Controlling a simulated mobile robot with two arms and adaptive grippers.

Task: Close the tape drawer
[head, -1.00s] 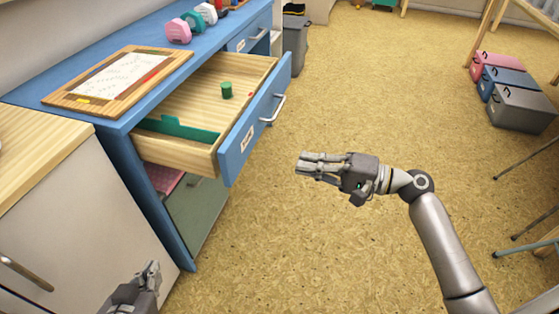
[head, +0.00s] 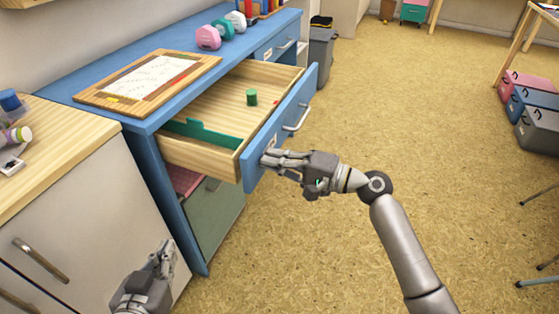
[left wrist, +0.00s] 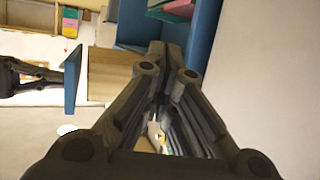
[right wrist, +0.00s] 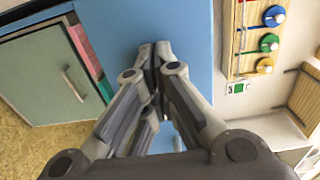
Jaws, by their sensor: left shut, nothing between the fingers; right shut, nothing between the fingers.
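The open drawer (head: 225,115), pale wood with a blue front (head: 300,95), sticks out of the blue desk. A green cylinder (head: 252,97) and a flat teal piece (head: 200,134) lie inside it. My right gripper (head: 266,160) is shut and empty, its fingertips at the near end of the drawer front, over the label area. In the right wrist view the blue front (right wrist: 185,25) lies directly beyond the fingertips; contact cannot be told. My left gripper (head: 168,248) is shut and empty, low beside the white cabinet. The left wrist view shows the front edge-on (left wrist: 73,80).
A wooden board with paper (head: 145,80) and pink and teal dumbbells (head: 208,37) lie on the blue desktop (head: 120,62). The white cabinet (head: 80,215) stands at left. A grey bin (head: 321,50) stands behind the drawer.

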